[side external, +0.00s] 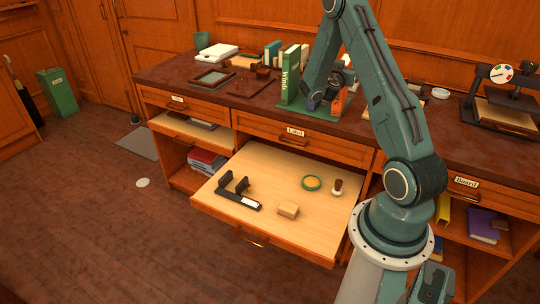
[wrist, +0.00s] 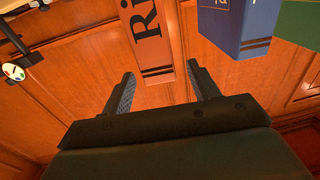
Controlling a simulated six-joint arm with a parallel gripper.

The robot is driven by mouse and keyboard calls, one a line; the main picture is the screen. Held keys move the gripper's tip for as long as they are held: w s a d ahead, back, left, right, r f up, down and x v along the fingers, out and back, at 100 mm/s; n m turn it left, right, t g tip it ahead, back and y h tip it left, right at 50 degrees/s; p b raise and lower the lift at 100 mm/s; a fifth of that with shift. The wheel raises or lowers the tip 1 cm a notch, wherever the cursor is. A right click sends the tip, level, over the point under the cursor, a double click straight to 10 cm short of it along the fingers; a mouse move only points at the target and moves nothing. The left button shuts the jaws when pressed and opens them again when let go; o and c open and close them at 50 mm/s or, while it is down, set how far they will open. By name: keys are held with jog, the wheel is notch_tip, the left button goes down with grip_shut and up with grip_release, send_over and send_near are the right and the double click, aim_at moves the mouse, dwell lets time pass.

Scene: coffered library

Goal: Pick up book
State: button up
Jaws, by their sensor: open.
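An orange-brown book (wrist: 147,38) with dark lettering shows in the wrist view, its near end between the tips of my gripper (wrist: 165,75). The jaws are open, with a gap on each side of the book and no clear contact. In the side view the orange book (side external: 338,104) stands on the desk, partly hidden by my gripper (side external: 338,88). A blue book (wrist: 237,25) is beside it in the wrist view, and a green book (wrist: 302,22) is at the right edge. The tall green book (side external: 291,78) stands left of my gripper in the side view.
The desk top (side external: 240,103) holds a tray, white books and more upright books behind. An open drawer (side external: 268,165) below holds a black holder, a small block, a green ring and a stamp. A dark stand (side external: 500,95) is at right.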

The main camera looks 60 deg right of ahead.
jog(key=shift+w+d, duration=0.2)
jog(key=shift+d, duration=2.45)
grip_shut()
jog(key=shift+r, duration=0.1)
